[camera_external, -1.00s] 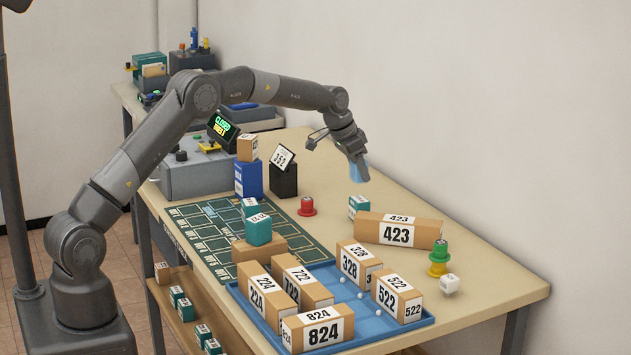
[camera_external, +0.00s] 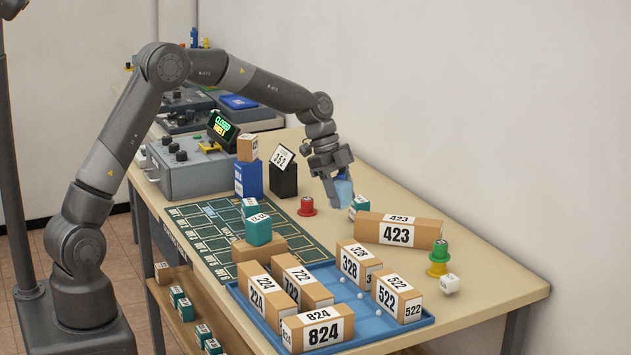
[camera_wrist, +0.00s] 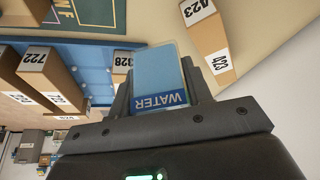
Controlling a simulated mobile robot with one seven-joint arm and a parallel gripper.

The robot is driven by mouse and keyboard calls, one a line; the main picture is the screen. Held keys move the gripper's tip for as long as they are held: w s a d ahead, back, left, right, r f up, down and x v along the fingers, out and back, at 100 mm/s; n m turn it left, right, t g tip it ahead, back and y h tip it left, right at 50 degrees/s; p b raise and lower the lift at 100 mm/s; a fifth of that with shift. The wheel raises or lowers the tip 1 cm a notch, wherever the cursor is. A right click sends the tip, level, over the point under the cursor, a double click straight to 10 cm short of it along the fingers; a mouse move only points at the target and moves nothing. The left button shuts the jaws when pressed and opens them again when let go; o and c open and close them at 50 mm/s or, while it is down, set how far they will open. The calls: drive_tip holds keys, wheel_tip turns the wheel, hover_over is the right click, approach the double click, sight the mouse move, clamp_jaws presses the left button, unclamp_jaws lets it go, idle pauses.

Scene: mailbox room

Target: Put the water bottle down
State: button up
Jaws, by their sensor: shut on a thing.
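The water bottle (camera_external: 344,189) is light blue and boxy. My gripper (camera_external: 333,188) is shut on it and holds it over the table (camera_external: 385,200), between the red piece and the long box marked 423. In the wrist view the bottle (camera_wrist: 157,80) sits between the two fingers of my gripper (camera_wrist: 160,92), with a dark blue WATER label. I cannot tell whether its base touches the table.
A teal-and-white cube (camera_external: 359,204) stands close beside the bottle, and the box 423 (camera_external: 398,231) lies just in front. A red piece (camera_external: 306,206) is to the left. A blue tray (camera_external: 380,322) holds several numbered boxes. Bare table lies behind the cube.

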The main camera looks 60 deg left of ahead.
drive_tip(key=s+d+m+g, duration=0.2)
drive_tip(key=s+d+m, duration=0.3)
drive_tip(key=s, duration=0.1)
approach(325, 259)
drive_tip(key=x, duration=0.3)
drive_tip(key=d+x, duration=0.1)
drive_tip(key=x, duration=0.2)
drive_tip(key=shift+d+r, duration=0.15)
drive_tip(key=o, duration=1)
drive_tip(key=shift+o, duration=0.2)
